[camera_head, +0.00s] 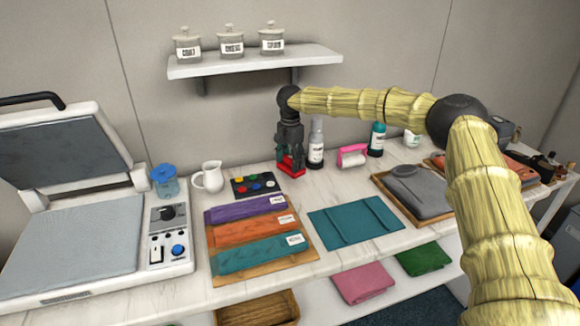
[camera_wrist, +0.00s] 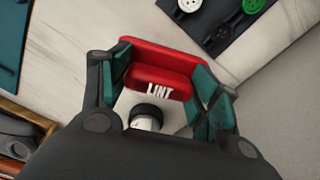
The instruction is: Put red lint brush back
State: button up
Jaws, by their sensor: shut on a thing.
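The red lint brush (camera_head: 291,164) is at the back of the white counter, left of a bottle with a black lower part. My gripper (camera_head: 290,158) points down over the brush and is shut on it. In the wrist view, the brush (camera_wrist: 160,80) shows its white LINT lettering between the two teal-padded fingers of my gripper (camera_wrist: 161,72). I cannot tell whether the brush touches the counter. Its underside is hidden.
The shelf (camera_head: 255,62) with several jars is above. Folded cloths fill the front.

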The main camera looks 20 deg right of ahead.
aim_at(290, 167)
jog(key=shift+w, duration=0.3)
jog(key=shift+f+p, duration=0.65)
jog(key=shift+f, duration=1.1)
jog(key=shift+f, duration=0.1)
jog(key=o, duration=0.9)
jog(key=shift+r+b, duration=0.85)
jog(key=shift+r, duration=3)
